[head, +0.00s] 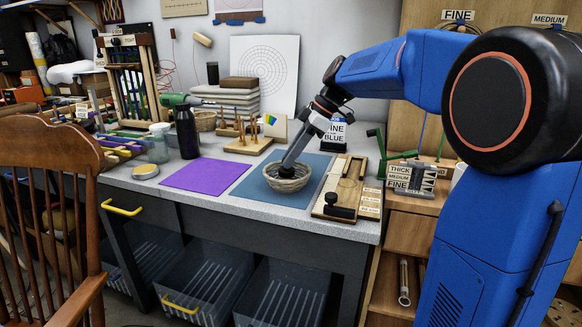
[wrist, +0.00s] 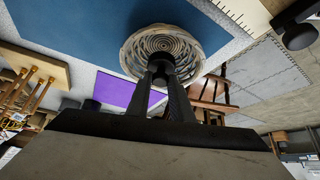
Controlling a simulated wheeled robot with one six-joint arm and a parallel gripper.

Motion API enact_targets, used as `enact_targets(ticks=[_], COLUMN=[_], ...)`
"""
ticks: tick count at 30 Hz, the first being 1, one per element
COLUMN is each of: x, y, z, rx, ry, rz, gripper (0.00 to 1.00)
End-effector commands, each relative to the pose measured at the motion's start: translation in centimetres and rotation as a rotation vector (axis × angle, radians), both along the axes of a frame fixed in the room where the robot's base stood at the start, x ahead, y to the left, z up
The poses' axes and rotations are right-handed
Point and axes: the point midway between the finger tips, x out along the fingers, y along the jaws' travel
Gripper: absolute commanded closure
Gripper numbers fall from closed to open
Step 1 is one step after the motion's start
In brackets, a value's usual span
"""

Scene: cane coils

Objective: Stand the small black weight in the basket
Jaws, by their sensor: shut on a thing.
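The basket (head: 289,184) is a small round coiled cane bowl on the blue mat (head: 258,187). My gripper (head: 288,168) reaches down into its mouth from above. In the wrist view the gripper (wrist: 161,78) is shut on the small black weight (wrist: 161,67), a dark round piece between the fingertips. The basket's coiled floor and rim (wrist: 135,48) show around and beyond it. In the head view the dark weight and the fingertips merge inside the basket. I cannot tell whether the weight touches the basket floor.
A wooden jig (head: 345,190) with a black knob stands right of the blue mat. A purple mat (head: 206,174) lies to the left, mostly clear. A peg stand (head: 249,145) and a dark bottle (head: 187,133) stand behind. A wooden chair (head: 50,190) is at front left.

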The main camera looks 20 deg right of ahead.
Motion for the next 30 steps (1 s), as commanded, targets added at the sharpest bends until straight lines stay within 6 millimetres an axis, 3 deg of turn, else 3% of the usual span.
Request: enact_targets(ticks=[8,20,21,22,30], x=[0.0,0.0,0.0,0.0,0.0], y=[0.0,0.0,0.0,0.0,0.0], z=[-3.1,-3.5,-3.5,-3.5,-3.5], rx=[0.000,0.000,0.000,0.000,0.000], ry=[0.001,0.000,0.000,0.000,0.000], rz=[-0.001,0.000,0.000,0.000,0.000], gripper=[1.00,1.00,0.71,0.63,0.61])
